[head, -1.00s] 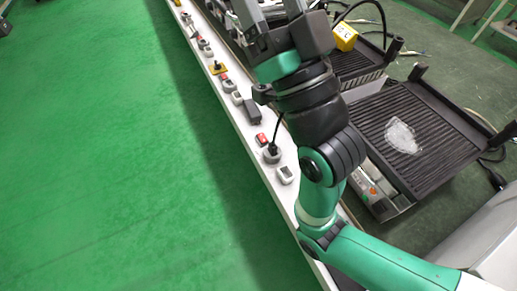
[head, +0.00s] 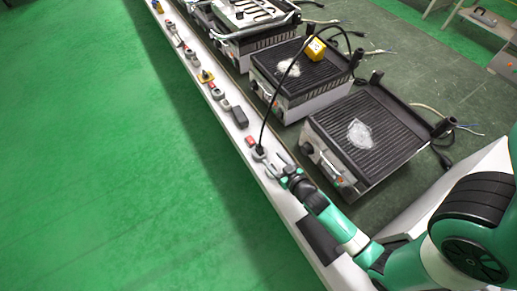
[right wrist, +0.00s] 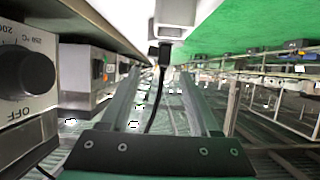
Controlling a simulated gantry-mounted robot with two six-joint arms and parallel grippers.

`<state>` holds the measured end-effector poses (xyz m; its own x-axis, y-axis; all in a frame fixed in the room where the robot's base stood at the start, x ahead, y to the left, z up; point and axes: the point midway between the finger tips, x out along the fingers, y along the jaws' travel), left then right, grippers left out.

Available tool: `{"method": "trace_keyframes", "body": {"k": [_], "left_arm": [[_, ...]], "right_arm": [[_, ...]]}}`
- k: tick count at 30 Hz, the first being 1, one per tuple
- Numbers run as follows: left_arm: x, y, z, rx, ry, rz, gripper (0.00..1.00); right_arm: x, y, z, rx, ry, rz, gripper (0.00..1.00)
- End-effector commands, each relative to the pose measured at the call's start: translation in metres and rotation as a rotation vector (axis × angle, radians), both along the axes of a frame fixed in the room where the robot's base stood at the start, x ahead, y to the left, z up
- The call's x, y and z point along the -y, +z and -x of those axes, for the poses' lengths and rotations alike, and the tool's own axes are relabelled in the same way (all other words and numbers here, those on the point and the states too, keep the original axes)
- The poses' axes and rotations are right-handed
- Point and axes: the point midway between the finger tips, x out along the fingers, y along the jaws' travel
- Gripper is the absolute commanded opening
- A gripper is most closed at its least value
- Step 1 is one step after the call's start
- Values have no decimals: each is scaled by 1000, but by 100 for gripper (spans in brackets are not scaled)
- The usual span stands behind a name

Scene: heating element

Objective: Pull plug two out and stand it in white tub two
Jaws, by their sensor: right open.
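A black plug (head: 259,150) sits in a round grey socket on the long white strip, and its black cable rises to the second griddle. I cannot read any number on it. It also shows in the right wrist view (right wrist: 164,52), just beyond my fingertips and roughly between them, with its cable running down between the fingers. My right gripper (head: 271,164) is open and empty, low over the strip beside the plug. I cannot make out a white tub. My left gripper is not in view.
Griddles stand right of the strip, the nearest griddle (head: 372,140) with a whitish patch on top. A yellow block (head: 315,49) sits on the second griddle (head: 290,75). Other sockets and switches line the strip. Green floor (head: 110,180) on the left is clear.

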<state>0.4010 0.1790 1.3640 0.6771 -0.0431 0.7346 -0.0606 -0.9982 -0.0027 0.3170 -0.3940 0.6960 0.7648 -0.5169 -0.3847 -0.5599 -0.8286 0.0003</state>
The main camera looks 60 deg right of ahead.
Motion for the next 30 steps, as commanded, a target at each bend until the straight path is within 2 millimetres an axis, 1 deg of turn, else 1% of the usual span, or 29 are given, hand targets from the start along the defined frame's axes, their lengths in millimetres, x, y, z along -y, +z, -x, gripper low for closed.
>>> {"method": "trace_keyframes", "body": {"k": [1, 6, 11, 14, 18, 21, 24, 29, 30], "left_arm": [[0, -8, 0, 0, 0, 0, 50], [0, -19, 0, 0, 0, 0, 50], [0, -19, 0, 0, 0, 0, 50], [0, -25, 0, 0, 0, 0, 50], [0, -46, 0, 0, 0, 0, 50], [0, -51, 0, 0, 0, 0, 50], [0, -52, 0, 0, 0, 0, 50], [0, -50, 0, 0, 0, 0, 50], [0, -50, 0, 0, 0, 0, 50]], "right_arm": [[6, -7, -9, 2, -1, 2, 62], [21, -18, -32, 2, -1, 2, 62], [24, -18, -37, 2, 0, 1, 62], [26, -23, -42, 2, 1, 2, 62], [34, -37, -63, 4, 2, 3, 62], [42, -40, -75, 2, 0, 2, 62], [45, -40, -79, 2, 0, 0, 62], [45, -39, -79, 1, 1, 0, 62], [45, -39, -79, 1, 1, 0, 61]]}}
